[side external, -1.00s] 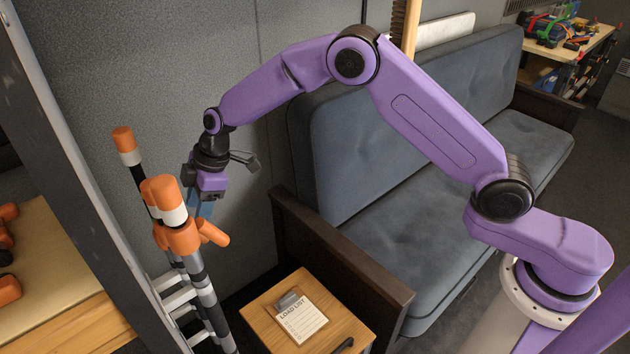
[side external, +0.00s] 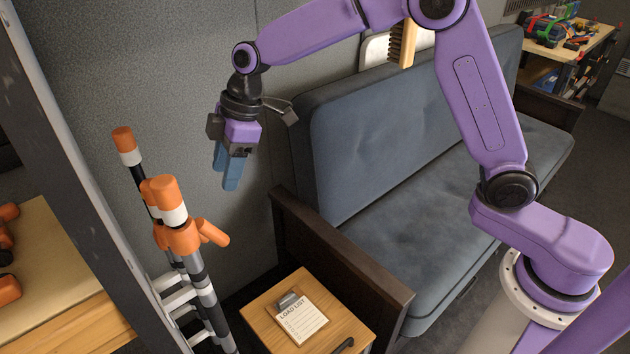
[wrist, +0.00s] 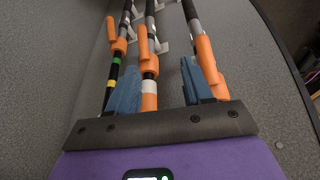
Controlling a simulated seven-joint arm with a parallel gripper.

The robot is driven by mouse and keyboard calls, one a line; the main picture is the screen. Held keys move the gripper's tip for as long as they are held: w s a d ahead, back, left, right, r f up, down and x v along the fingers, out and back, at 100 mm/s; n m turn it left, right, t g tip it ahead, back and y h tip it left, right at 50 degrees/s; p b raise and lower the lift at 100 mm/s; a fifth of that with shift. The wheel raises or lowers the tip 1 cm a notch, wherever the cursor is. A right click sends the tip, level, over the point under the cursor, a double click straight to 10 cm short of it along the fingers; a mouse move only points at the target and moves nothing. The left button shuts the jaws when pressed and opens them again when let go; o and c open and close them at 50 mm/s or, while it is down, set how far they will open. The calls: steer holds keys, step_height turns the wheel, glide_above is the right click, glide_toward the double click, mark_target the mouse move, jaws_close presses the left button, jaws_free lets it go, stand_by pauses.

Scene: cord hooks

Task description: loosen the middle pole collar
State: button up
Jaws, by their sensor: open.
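Three striped poles with orange collars stand side by side. In the wrist view, the middle pole's collar (wrist: 148,66) is orange with a lever beside it, below a white band (wrist: 150,87) and an orange tip. The left pole's collar (wrist: 119,46) and the right pole's collar (wrist: 205,58) flank it. In the side view, orange collars (side external: 180,237) overlap, and I cannot tell which is the middle one. My gripper (side external: 228,178) is open and empty, pointing down, right of and apart from the pole tops. Its blue fingers (wrist: 157,90) appear either side of the middle pole's end.
A grey wall stands behind the poles, and a grey upright beam (side external: 75,190) is left of them. A small wooden cabinet (side external: 262,312) with a clipboard (side external: 302,318) is below right. A blue sofa (side external: 430,200) with a dark wooden arm stands to the right.

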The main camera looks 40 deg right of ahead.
steer(key=s+d+r, duration=0.1)
steer(key=s+d, duration=0.2)
steer(key=s, duration=0.4)
steer(key=s+d+m+g+h, duration=0.1)
steer(key=s+d, duration=0.3)
steer(key=s, duration=0.4)
steer(key=shift+s+d+r, duration=0.15)
steer(key=shift+d+r, duration=0.1)
steer(key=shift+r, duration=0.1)
jaws_close()
steer(key=w+a+f+m+t+y, duration=0.15)
steer(key=w+f+m, duration=0.25)
steer(key=w, duration=0.8)
steer(key=w+a+f+m+y, duration=0.15)
steer(key=w+f+m, duration=0.25)
steer(key=w, duration=0.7)
steer(key=s+a+x, duration=0.1)
steer(key=a+x, duration=0.1)
steer(key=x, duration=1)
steer(key=shift+s+r, duration=0.2)
steer(key=shift+s, duration=0.4)
